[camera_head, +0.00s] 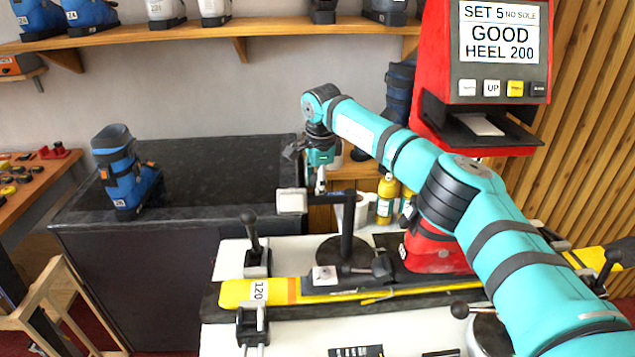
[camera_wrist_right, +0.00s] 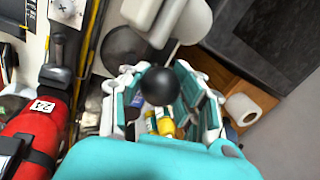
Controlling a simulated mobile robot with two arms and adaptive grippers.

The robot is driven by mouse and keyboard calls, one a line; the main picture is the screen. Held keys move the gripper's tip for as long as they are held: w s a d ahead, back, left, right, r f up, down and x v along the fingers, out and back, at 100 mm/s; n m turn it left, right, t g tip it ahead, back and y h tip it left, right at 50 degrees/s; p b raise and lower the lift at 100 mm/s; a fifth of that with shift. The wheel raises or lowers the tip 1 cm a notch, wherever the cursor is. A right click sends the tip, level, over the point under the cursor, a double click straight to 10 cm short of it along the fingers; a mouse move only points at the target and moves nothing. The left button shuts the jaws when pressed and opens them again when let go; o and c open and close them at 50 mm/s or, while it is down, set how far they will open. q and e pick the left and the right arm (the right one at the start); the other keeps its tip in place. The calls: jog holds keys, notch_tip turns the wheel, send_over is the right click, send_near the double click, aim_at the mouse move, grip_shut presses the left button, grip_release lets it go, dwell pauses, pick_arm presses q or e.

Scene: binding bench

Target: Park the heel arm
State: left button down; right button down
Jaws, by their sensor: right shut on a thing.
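The heel arm (camera_head: 347,226) is a black upright post on a round dark base, with a short bar reaching left to a pale grey block (camera_head: 291,201). The pale block also shows at the top of the right wrist view (camera_wrist_right: 178,18). My right gripper (camera_head: 320,182) points down just above the bar, beside the block. In the right wrist view its teal fingers (camera_wrist_right: 160,100) are closed around a black ball knob (camera_wrist_right: 159,86). The knob's joint to the arm is hidden. My left gripper is out of view.
A yellow ski (camera_head: 235,293) lies on the bench below the heel arm, near black clamp levers (camera_head: 252,240). A red tester (camera_head: 433,60) with a "GOOD HEEL 200" screen stands behind. Bottles (camera_head: 386,198) stand near the post. A blue boot (camera_head: 125,170) stands on the dark counter (camera_head: 220,180).

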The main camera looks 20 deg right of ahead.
jog(key=c, duration=1.2)
grip_release()
jog(key=shift+w+r, duration=0.2)
jog(key=shift+r, duration=0.2)
jog(key=o, duration=0.3)
jog(key=shift+s+f, duration=0.1)
jog(key=shift+f, duration=0.05)
jog(key=r, duration=0.4)
jog(key=s+r, duration=0.1)
jog(key=r, duration=0.3)
jog(key=s+r, duration=0.1)
jog(key=r, duration=0.2)
jog(key=shift+s+r, duration=0.15)
jog(key=shift+r, duration=0.25)
jog(key=shift+f, duration=0.1)
